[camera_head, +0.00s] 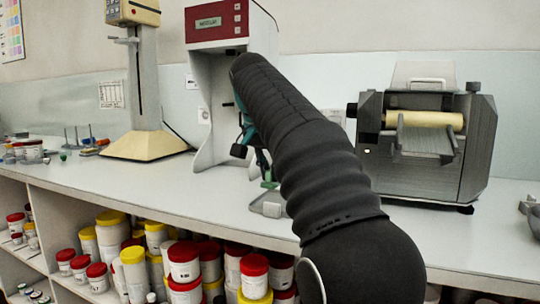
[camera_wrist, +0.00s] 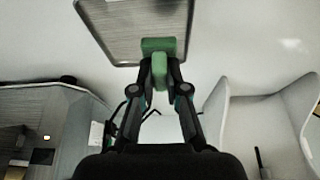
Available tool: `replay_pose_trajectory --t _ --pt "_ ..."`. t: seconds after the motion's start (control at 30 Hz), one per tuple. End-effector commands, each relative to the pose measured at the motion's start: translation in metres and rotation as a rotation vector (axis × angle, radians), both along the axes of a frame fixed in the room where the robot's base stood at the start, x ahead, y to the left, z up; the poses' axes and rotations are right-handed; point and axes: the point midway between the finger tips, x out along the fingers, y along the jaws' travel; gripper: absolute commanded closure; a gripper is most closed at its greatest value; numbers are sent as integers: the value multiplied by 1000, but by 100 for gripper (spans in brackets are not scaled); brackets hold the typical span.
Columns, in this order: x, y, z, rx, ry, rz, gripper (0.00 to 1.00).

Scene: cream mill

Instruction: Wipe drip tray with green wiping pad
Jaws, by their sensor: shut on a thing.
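My gripper (camera_wrist: 158,82) is shut on the green wiping pad (camera_wrist: 158,46), holding it by its narrow green grip between both fingertips. The pad overlaps the edge of the grey metal drip tray (camera_wrist: 112,25) in the wrist view; whether it touches the surface I cannot tell for sure. In the head view the drip tray (camera_head: 268,209) lies on the counter in front of the red and white machine. The green pad (camera_head: 270,184) shows just above it, and my arm hides much of the gripper and part of the tray.
The red and white machine (camera_head: 217,24) stands behind my gripper. A grey roller mill (camera_head: 428,150) stands to the right, and a stand with a cream base (camera_head: 146,145) to the left. The counter (camera_head: 130,182) is clear to the tray's left. Tubs fill the shelves below.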

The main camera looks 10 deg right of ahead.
Motion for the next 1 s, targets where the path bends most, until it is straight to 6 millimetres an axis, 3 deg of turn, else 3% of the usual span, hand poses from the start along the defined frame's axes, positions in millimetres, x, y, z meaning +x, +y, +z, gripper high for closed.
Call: replay_pose_trajectory --t 0.43,1.0 --pt "0 -3 32 0 0 -4 100" --pt "-1 -3 34 0 0 -5 100"
